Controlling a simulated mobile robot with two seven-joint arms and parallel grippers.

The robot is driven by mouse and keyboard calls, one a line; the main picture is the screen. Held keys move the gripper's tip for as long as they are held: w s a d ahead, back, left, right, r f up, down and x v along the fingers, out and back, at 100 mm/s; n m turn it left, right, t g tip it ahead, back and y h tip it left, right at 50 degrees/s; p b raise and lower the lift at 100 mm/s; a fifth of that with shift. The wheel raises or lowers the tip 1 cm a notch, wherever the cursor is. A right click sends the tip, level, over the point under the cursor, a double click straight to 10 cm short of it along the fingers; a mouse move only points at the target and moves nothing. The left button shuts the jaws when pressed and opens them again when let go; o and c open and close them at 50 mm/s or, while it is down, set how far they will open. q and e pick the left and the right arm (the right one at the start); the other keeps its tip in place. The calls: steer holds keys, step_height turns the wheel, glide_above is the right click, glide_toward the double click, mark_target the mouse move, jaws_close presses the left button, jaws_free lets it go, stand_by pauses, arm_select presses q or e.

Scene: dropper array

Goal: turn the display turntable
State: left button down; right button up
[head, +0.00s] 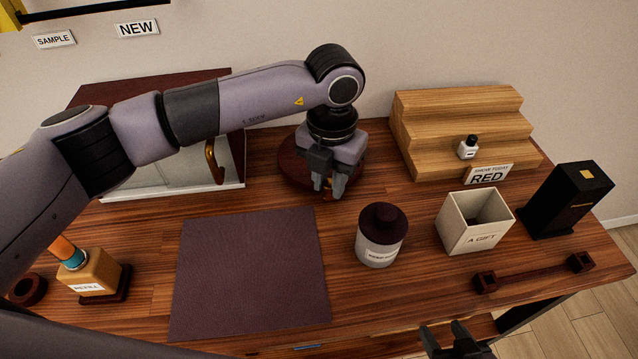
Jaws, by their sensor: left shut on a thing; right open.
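The display turntable (291,162) is a dark red-brown round disc at the back middle of the table. My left gripper (329,190) reaches down over its right front part and hides much of it. Its fingers are shut on a small orange-brown piece, perhaps a knob or peg of the turntable; the fingers cover most of it. My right gripper (455,342) is at the bottom edge, open and empty, in front of the table and far from the turntable.
A dark mat (250,270) lies in front of the turntable. A lidded jar (381,235), a gift box (474,222), a black box (565,198) and a wooden step stand (450,125) with a small bottle (468,147) are to the right. An amber bottle (92,275) stands at left.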

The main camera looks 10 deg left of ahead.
arm_select(q)
steer(key=c, duration=0.9)
jaws_free()
steer(key=shift+r+b, duration=0.45)
steer(key=shift+r, duration=3.2)
